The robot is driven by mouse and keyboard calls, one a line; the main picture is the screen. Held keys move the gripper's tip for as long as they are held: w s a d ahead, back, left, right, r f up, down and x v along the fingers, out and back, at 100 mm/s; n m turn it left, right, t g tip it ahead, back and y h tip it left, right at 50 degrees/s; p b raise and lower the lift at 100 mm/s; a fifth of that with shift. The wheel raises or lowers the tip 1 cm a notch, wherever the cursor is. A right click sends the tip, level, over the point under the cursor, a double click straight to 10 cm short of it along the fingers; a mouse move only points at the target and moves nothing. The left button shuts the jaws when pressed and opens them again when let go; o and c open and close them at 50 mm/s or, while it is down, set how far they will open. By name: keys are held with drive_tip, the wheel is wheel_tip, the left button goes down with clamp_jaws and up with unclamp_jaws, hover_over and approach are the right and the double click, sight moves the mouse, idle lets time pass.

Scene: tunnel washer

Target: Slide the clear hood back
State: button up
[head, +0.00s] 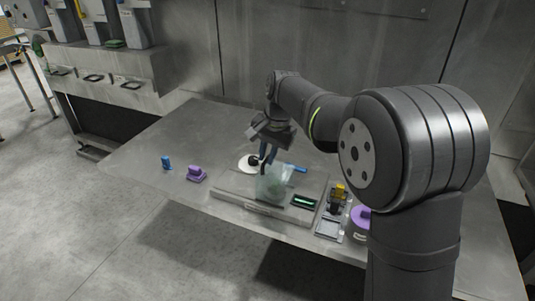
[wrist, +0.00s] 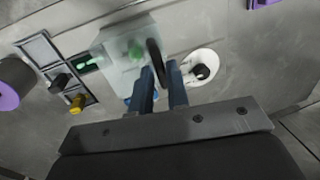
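The clear hood (head: 274,186) is a pale see-through box near the front middle of a raised plate (head: 236,191) on the steel table. In the wrist view the hood (wrist: 118,48) shows a green round thing inside, blurred by its wall. A black curved handle (wrist: 154,58) stands on the hood's side. My gripper (head: 265,153) is at the hood's upper back edge, pointing down. In the wrist view its two blue fingers (wrist: 161,72) are close together with the handle between them, and they appear shut on it. The exact contact is partly hidden.
A white disc with a black knob (wrist: 202,70) lies beside the hood. A green display (head: 305,202), a switch panel with a yellow knob (head: 340,189) and a purple round thing (head: 361,217) stand right. Blue (head: 166,162) and purple (head: 195,174) items lie left.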

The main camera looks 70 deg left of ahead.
clamp_jaws()
drive_tip(key=s+a, duration=0.9)
drive_tip(key=a, duration=0.1)
drive_tip(key=shift+s+r, duration=0.15)
drive_tip(key=shift+s, duration=0.25)
drive_tip(key=shift+o, duration=2.3)
unclamp_jaws()
drive_tip(key=shift+s, duration=0.1)
drive_tip(key=r, duration=0.5)
drive_tip(key=w+d+r, duration=0.1)
drive_tip(key=r, duration=0.5)
drive_tip(key=w+d+r, duration=0.1)
drive_tip(key=r, duration=0.5)
drive_tip(key=shift+w+d, duration=0.25)
